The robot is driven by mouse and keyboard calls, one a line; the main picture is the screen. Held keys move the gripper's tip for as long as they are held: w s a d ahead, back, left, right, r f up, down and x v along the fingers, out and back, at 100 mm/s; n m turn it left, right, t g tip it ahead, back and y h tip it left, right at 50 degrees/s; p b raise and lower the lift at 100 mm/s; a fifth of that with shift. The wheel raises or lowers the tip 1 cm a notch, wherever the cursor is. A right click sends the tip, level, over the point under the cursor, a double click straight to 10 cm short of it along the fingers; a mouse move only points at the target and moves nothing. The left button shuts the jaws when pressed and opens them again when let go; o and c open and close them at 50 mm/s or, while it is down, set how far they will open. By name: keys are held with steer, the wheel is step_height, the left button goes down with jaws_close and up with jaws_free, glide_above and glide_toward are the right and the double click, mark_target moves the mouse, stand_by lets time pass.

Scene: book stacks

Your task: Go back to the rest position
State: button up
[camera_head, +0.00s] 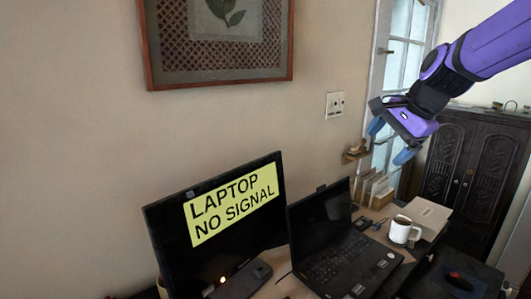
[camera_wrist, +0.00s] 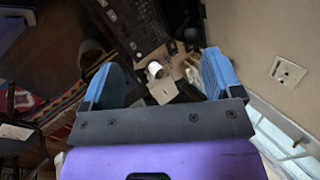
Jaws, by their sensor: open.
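My gripper (camera_head: 391,141) is at the upper right of the head view, at the end of my purple arm. Its two blue fingers are apart with nothing between them. It hangs in the air above the desk, clear of the things on it. In the wrist view my gripper (camera_wrist: 160,82) also shows open, with the desk things far below between its fingers.
A monitor (camera_head: 220,220) with a yellow label, an open laptop (camera_head: 340,245), a white mug (camera_head: 402,230) and a book (camera_head: 428,215) stand on the desk. A dark carved cabinet (camera_head: 465,175) is behind. A wall with an outlet (camera_wrist: 288,71) is close at right in the wrist view.

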steer(key=s+d+n+h, duration=0.1)
steer(key=s+n, duration=0.5)
steer(key=s, duration=0.6)
steer(key=s+d+f+n+h, duration=0.1)
steer(key=s+n, duration=0.5)
steer(key=s, duration=0.7)
steer(key=shift+s+d+f+n+h, duration=0.15)
steer(key=shift+d+f+n+h, duration=0.15)
steer(key=shift+d+h, duration=0.45)
